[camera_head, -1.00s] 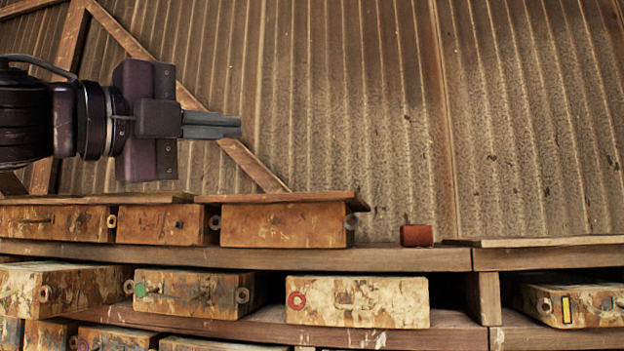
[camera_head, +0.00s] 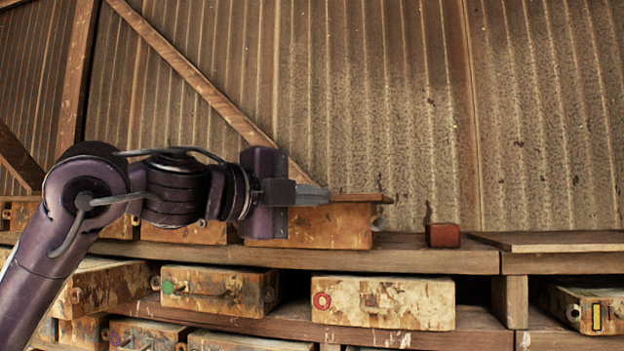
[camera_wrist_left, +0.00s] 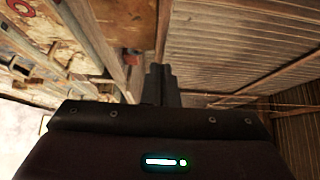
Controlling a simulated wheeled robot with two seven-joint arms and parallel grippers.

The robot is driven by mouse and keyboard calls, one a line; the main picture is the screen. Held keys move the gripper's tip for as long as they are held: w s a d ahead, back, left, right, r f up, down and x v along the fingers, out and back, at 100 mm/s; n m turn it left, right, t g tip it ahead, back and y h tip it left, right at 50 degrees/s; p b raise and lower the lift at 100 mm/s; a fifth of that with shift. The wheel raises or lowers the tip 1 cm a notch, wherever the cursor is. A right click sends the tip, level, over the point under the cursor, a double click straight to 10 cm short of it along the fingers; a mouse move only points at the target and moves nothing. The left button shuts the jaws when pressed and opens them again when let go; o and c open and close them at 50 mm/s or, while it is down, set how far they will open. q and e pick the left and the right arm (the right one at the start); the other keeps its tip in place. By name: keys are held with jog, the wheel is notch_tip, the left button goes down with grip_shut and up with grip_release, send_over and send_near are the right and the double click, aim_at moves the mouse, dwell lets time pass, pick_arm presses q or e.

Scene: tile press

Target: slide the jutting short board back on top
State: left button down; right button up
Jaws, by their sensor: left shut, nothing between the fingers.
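The short board (camera_head: 355,197) lies on top of a worn orange box (camera_head: 345,228) on the upper shelf. Its right end juts out past the box's right side, and my left gripper hides its left part. My left gripper (camera_head: 312,194) is shut and empty, its fingers pointing right at about the board's height. In the head view the fingers overlap the board and the box's top edge; I cannot tell whether they touch. The shut fingers also show in the left wrist view (camera_wrist_left: 162,86), beside the orange box (camera_wrist_left: 125,22). My right gripper is out of view.
A small red block (camera_head: 443,235) stands on the upper shelf (camera_head: 420,258), right of the box. A flat board (camera_head: 550,241) lies farther right. Several painted boxes fill the lower shelf (camera_head: 470,325). A corrugated wall (camera_head: 400,100) stands behind; the space above the boxes is clear.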

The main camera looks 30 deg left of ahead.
pick_arm(q)
jog(key=shift+w+a+r, duration=0.1)
jog(key=shift+w+a, duration=0.2)
jog(key=shift+w, duration=0.35)
jog(key=shift+w+a, duration=0.15)
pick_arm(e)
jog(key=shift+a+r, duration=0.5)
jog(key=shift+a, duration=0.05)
pick_arm(q)
jog(key=w, duration=0.1)
jog(key=w+a+p, duration=0.1)
jog(key=w, duration=0.1)
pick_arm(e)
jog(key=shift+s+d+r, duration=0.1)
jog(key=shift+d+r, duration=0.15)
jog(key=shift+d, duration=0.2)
pick_arm(q)
jog(key=shift+s, duration=0.1)
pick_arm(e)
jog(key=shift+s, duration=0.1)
